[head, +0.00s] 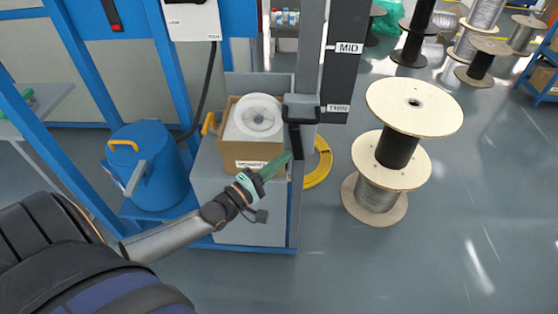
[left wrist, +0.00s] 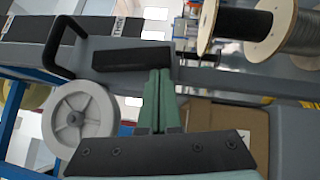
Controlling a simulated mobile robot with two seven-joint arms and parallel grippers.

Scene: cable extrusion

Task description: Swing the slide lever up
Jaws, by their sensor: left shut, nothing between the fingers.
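The slide lever (head: 296,141) is a black bar hanging down and slightly tilted from a dark block on the grey post. My right gripper is out of view.
A dark panel (head: 342,72) marked MID and THIN is beside the post.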

